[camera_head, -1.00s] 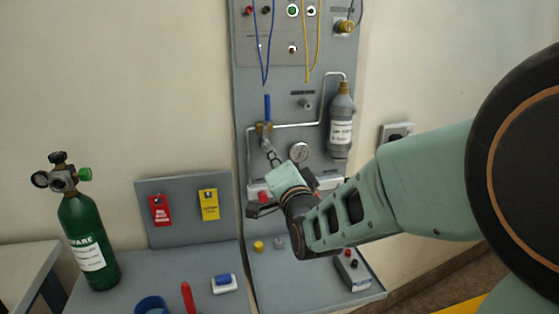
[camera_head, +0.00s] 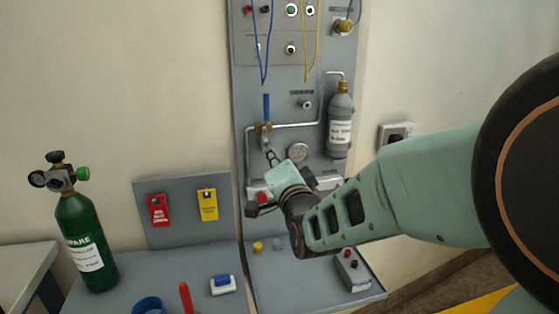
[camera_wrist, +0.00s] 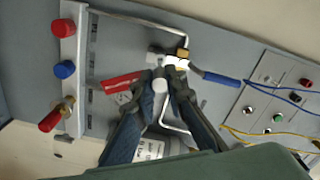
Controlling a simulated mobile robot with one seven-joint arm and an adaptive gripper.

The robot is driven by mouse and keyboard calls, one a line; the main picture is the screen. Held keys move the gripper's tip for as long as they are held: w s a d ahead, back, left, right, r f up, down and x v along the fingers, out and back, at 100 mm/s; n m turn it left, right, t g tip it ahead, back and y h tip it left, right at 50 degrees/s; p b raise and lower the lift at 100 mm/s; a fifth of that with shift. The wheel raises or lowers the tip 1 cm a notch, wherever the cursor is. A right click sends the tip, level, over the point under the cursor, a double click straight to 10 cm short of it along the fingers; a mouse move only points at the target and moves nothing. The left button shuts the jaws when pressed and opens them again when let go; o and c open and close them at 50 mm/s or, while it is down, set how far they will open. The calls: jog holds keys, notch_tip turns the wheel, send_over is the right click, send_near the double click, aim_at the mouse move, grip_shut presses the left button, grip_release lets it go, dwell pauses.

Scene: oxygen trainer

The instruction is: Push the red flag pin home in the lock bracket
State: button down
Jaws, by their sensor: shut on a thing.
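My gripper (camera_wrist: 162,80) is shut on a small pale grey part, taken to be the red flag pin, in the wrist view. The pin's red flag (camera_wrist: 122,82) sticks out left of the fingers, with a pale tag beside it. The brass and grey valve fitting (camera_wrist: 183,60) with a blue lever (camera_wrist: 215,78) is just beyond the fingertips. The lock bracket seems to be there, but the fingers partly hide it, and how deep the pin sits cannot be told. In the head view my gripper (camera_head: 271,157) is just below the blue lever (camera_head: 267,106).
A gauge (camera_head: 298,152) and grey bottle (camera_head: 341,122) stand right of my gripper on the panel. A strip with red and blue knobs (camera_wrist: 64,69) lies below the valve. Blue and yellow cables (camera_head: 307,60) hang above. A green cylinder (camera_head: 84,240) stands at left.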

jog(key=shift+b+x, duration=0.95)
jog(key=shift+x, duration=1.8)
dwell(0.5)
jog(key=c, duration=1.9)
grip_release()
jog(key=shift+s, duration=0.1)
